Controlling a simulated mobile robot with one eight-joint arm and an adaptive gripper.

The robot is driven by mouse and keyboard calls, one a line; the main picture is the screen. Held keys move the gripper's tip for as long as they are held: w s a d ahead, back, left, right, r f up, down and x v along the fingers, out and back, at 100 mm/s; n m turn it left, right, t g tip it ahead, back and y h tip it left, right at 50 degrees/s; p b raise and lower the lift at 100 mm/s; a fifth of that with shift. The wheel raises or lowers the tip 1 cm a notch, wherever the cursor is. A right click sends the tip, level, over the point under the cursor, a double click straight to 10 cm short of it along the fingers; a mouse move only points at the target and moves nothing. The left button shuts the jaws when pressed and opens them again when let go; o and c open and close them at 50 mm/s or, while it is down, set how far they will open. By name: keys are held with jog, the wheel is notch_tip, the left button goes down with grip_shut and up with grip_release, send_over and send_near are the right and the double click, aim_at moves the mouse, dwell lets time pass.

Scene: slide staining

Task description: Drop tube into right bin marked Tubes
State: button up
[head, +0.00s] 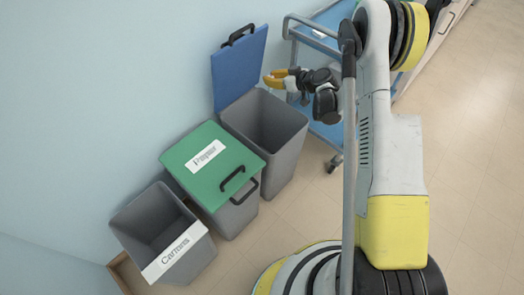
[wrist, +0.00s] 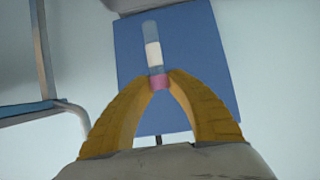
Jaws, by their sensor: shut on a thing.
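My gripper (wrist: 161,79) is shut on a tube (wrist: 152,55). The tube is clear with a white label band and a pink end, and the yellow fingertips pinch it at the pink end. In the head view my gripper (head: 272,79) is above the back right of the rightmost bin (head: 283,152), beside its raised blue lid (head: 240,70). The tube cannot be made out there. This bin is grey and open, and no label on it is visible. In the wrist view the blue lid (wrist: 190,110) is behind the tube.
A middle bin has a closed green lid (head: 212,185) with a white label. The left bin (head: 140,222) is open and labelled Cartons. A blue cart (head: 335,132) on wheels stands right of the bins. A pale wall is behind them.

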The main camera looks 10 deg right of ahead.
notch_tip(320, 180, down, 13)
jog(key=w+b, duration=0.1)
jog(key=b, duration=0.2)
jog(key=shift+a+f+n, duration=0.15)
jog(key=shift+a+n, duration=0.05)
jog(key=shift+n, duration=0.1)
jog(key=o, duration=0.8)
jog(key=shift+s, duration=0.1)
jog(key=v, duration=1.2)
jog(key=shift+d, duration=0.2)
jog(key=shift+w, duration=0.25)
